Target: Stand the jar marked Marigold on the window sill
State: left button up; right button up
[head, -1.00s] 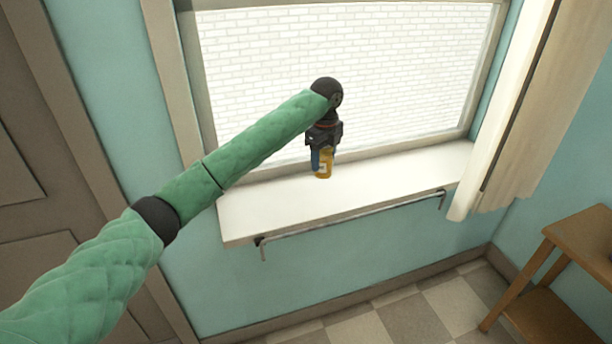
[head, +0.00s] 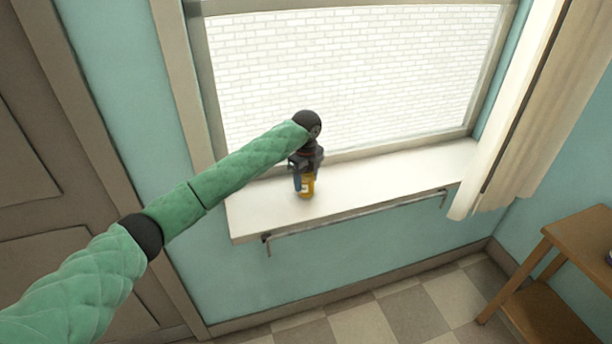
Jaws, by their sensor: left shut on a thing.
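A small orange-yellow jar (head: 308,187) with a pale label is at the white window sill (head: 400,177), left of the sill's middle. The writing on the label is too small to read. My left gripper (head: 304,181) comes down on the jar from above and is shut on it. The jar looks upright, with its bottom at or just above the sill top; I cannot tell whether it touches. The gripper hides the jar's top and part of its left side. My right gripper is not in view.
A metal rail (head: 350,216) runs along the sill's front edge. The window pane (head: 360,80) is behind the sill, and a cream curtain (head: 530,120) hangs at its right end. A wooden table (head: 580,240) stands at lower right. The sill is bare on both sides of the jar.

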pick_arm(q)
jog(key=shift+w+f, duration=0.1)
jog(key=shift+f, duration=0.05)
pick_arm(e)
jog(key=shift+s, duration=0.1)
pick_arm(q)
jog(key=shift+f, duration=0.1)
jog(key=o, duration=1.2)
jog(key=shift+c, duration=0.2)
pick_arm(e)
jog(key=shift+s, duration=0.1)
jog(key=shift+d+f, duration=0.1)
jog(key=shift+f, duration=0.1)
pick_arm(q)
jog(key=shift+r+b, duration=0.4)
jog(key=shift+r, duration=0.1)
notch_tip(320, 180, up, 4)
jog(key=shift+f+b, duration=0.1)
jog(key=shift+b, duration=1)
notch_tip(320, 180, up, 6)
jog(key=shift+r+b, duration=0.25)
jog(key=shift+b, duration=1)
jog(key=shift+r, duration=0.5)
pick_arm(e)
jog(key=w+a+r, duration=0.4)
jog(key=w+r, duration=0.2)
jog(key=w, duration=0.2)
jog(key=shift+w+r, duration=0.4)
pick_arm(q)
jog(key=shift+f, duration=0.1)
